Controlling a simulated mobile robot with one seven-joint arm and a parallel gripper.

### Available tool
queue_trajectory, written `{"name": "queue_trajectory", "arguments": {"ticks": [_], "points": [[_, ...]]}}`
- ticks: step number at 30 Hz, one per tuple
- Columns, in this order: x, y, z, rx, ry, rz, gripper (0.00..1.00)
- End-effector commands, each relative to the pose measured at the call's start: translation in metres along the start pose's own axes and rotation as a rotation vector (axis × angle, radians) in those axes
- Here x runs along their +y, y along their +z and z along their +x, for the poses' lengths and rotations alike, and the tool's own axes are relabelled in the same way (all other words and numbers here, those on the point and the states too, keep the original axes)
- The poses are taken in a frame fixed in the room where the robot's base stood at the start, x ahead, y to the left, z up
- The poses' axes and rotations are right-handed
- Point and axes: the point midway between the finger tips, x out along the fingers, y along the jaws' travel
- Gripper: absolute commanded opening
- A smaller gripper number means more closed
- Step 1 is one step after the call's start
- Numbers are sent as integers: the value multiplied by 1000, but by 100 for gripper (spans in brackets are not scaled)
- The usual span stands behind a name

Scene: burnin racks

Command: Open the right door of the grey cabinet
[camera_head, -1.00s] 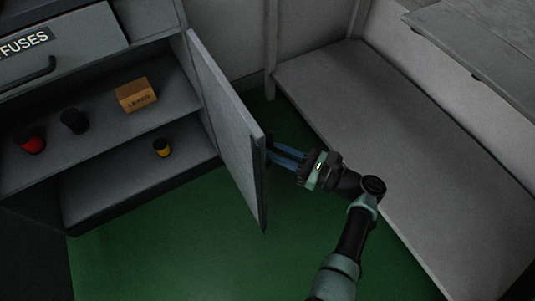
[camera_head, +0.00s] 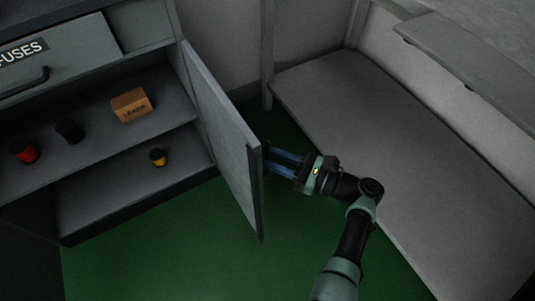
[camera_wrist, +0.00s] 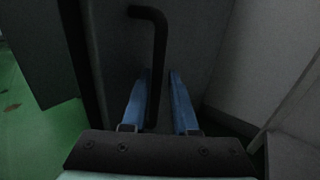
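The grey cabinet (camera_head: 187,143) stands at the left in the head view, its shelves showing. Its right door (camera_head: 222,125) is swung wide open and juts out toward the camera. A black bar handle (camera_wrist: 155,55) is on the door's outer face in the wrist view. My gripper (camera_head: 268,159) is at that outer face, on the door's right side. In the wrist view, the blue fingers (camera_wrist: 158,78) stand apart on either side of the handle. The left finger is close to the bar, and a gap shows beside the right finger.
Inside the cabinet are a LEADS box (camera_head: 131,105), a red item (camera_head: 25,152), a black item (camera_head: 70,131) and a yellow-black item (camera_head: 158,157). A FUSES drawer (camera_head: 60,60) is above. A low grey bench (camera_head: 400,160) stands at right. Green floor (camera_head: 200,240) is clear in front.

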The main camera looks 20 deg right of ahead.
Motion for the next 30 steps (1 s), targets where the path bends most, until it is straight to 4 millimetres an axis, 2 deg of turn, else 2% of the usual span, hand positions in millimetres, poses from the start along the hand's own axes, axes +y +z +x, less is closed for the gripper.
{"name": "queue_trajectory", "arguments": {"ticks": [5, 8, 18, 21, 25, 30], "points": [[-1, 0, -6, 0, -4, 1, 27], [-1, 1, -19, 0, -5, 1, 27], [-2, 1, -93, -1, -7, 0, 27], [-1, 0, -110, -1, -4, 0, 27], [-1, 0, -124, 0, -2, 0, 27], [0, 0, -129, -1, 1, 0, 27]]}}
